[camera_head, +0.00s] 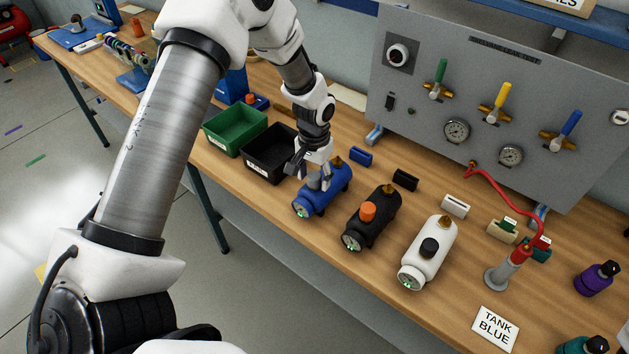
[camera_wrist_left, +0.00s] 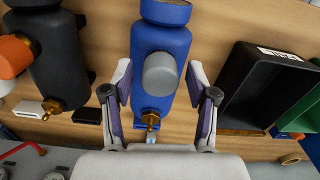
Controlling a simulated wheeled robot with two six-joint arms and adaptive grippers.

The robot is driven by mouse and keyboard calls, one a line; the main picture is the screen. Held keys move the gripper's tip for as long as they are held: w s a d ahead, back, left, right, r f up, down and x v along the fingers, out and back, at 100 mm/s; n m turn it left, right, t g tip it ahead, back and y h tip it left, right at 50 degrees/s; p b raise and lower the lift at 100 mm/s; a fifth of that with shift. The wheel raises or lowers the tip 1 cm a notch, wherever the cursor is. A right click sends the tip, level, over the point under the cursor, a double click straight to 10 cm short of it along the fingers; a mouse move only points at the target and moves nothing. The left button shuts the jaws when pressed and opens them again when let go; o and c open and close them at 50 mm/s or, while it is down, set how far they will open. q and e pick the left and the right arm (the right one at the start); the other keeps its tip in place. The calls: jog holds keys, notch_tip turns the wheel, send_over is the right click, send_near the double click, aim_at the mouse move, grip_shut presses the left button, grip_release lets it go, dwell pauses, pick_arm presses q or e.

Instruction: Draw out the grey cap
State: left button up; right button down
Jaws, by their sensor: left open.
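The grey cap (camera_wrist_left: 161,74) stands on the side of the blue tank (camera_wrist_left: 160,40), which lies on the bench. In the head view the blue tank (camera_head: 330,197) lies under my left gripper (camera_head: 311,174), and the grey cap (camera_head: 314,181) is partly covered by the fingers. My left gripper (camera_wrist_left: 160,80) is open, with one finger on each side of the cap. In the wrist view there are gaps between the fingers and the cap. My right gripper is not in view.
The black tank (camera_head: 377,221) with an orange cap and the white tank (camera_head: 430,256) with a black cap lie to the right. Black (camera_head: 262,170) and green (camera_head: 222,142) bins stand to the left. A card reading "TANK BLUE" (camera_head: 494,328) lies near the front edge.

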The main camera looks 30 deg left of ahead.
aim_at(314, 175)
pick_arm(q)
jog(key=c, duration=1)
jog(key=shift+r+p, duration=1.45)
jog(key=shift+r, duration=0.2)
notch_tip(314, 175, up, 2)
jog(key=shift+r+p, duration=0.1)
jog(key=shift+p, duration=0.65)
jog(key=shift+r, duration=0.9)
